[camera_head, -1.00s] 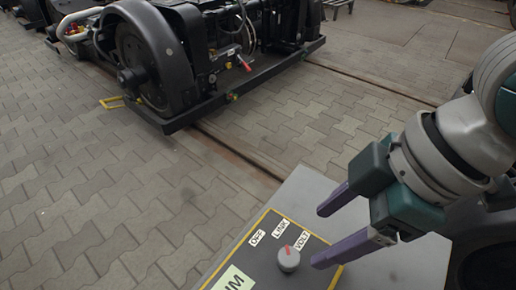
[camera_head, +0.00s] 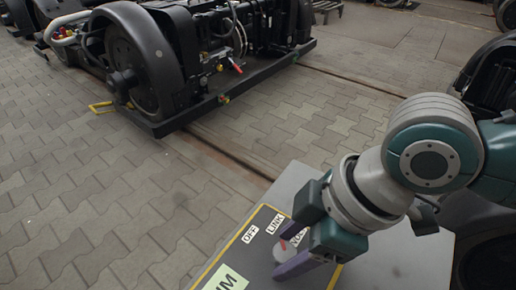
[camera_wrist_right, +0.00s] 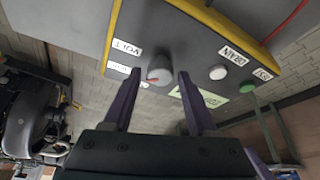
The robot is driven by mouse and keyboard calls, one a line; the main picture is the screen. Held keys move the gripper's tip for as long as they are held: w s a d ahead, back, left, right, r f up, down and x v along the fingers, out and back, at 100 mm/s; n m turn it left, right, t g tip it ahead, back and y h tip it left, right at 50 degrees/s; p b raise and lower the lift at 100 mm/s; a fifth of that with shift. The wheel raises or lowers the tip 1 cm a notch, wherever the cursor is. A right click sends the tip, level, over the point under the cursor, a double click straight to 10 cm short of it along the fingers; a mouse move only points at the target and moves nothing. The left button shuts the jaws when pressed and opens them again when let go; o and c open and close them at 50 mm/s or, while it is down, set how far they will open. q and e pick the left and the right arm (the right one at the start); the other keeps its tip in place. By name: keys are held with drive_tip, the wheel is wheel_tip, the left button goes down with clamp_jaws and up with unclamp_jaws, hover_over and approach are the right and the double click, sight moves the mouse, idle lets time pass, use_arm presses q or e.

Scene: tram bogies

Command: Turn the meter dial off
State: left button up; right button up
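The meter panel (camera_head: 238,256) is dark with a yellow border, on a grey box top. Its grey round dial (camera_head: 280,253) has a red mark. Labels OFF (camera_head: 250,234), LINK (camera_head: 275,225) and VOLT, partly hidden, stand along the dial's far side. My right gripper (camera_head: 286,250) is open, with its purple fingers on either side of the dial. In the right wrist view the dial (camera_wrist_right: 160,70) sits between the two fingertips, with gaps visible on both sides. I cannot tell exactly which label the red mark points to. My left gripper is not in view.
In the right wrist view the panel also has a white button (camera_wrist_right: 218,72), a green button (camera_wrist_right: 247,88) and a red cable (camera_wrist_right: 287,20). A black tram bogie (camera_head: 190,60) stands beyond on the paved floor. Open paving lies left of the box.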

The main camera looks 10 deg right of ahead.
clamp_jaws()
idle(0.5)
drive_tip(key=shift+w+n+g, duration=0.1)
drive_tip(key=shift+n+g, duration=0.3)
drive_tip(key=shift+n, duration=0.5)
drive_tip(key=shift+n+g, duration=0.3)
drive_tip(key=shift+n, duration=0.5)
drive_tip(key=n+b, duration=0.1)
drive_tip(key=n, duration=0.1)
drive_tip(key=n+g+b, duration=0.1)
drive_tip(key=n, duration=0.1)
drive_tip(key=shift+w+f+g, duration=0.1)
drive_tip(key=shift+w+g, duration=0.05)
drive_tip(key=shift+g, duration=0.15)
drive_tip(key=shift+n, duration=0.7)
drive_tip(key=shift+b, duration=0.3)
drive_tip(key=shift+o, duration=1.1)
unclamp_jaws()
